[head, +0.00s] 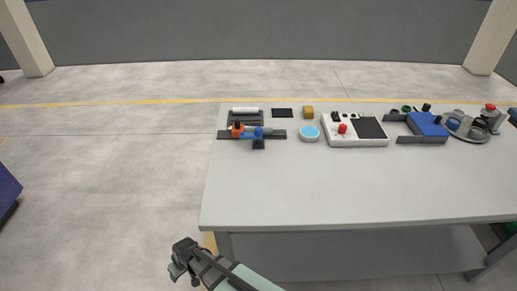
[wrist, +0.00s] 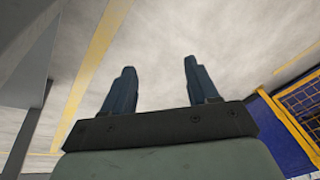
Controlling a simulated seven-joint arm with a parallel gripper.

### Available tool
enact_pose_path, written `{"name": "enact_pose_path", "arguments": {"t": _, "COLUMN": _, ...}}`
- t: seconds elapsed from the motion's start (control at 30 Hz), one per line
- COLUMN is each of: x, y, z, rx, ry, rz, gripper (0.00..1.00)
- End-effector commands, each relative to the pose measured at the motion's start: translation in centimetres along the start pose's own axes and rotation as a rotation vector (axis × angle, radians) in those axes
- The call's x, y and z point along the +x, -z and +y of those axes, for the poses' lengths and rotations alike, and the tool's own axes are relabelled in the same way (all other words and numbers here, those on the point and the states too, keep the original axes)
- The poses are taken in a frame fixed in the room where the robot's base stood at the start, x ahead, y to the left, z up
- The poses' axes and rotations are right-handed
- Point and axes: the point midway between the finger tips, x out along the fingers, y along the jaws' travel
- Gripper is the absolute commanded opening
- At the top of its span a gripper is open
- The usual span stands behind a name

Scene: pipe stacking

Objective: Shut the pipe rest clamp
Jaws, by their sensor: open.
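The pipe rest (head: 252,134) is a dark, low fixture at the far left of the table, with an orange part (head: 237,130) and a blue part (head: 259,132) on it. The picture is too small to tell which part is the clamp or how it stands. My gripper (head: 178,272) is off the table's front left corner, low and far from the fixture. In the wrist view my gripper (wrist: 160,80) shows two dark fingers set apart with nothing between them. The pipe rest does not show in the wrist view.
The table (head: 300,195) has a wide clear front half. Along its back stand a white pipe on a dark holder (head: 245,111), a yellow block (head: 308,112), a blue-topped round dish (head: 309,133), a white control box (head: 342,140), a blue fixture (head: 428,124) and a round grey fixture (head: 466,127).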

Motion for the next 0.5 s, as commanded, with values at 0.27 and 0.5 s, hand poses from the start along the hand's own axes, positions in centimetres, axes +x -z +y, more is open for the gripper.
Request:
{"name": "enact_pose_path", "arguments": {"t": 0.27, "x": -3.1, "y": 8.1, "z": -7.7, "rx": -0.179, "ry": 0.027, "rz": 0.105, "gripper": 0.59}}
{"name": "enact_pose_path", "arguments": {"t": 0.5, "x": -7.2, "y": 13.8, "z": -7.3, "rx": -0.283, "ry": 0.01, "rz": 0.128, "gripper": 0.59}}
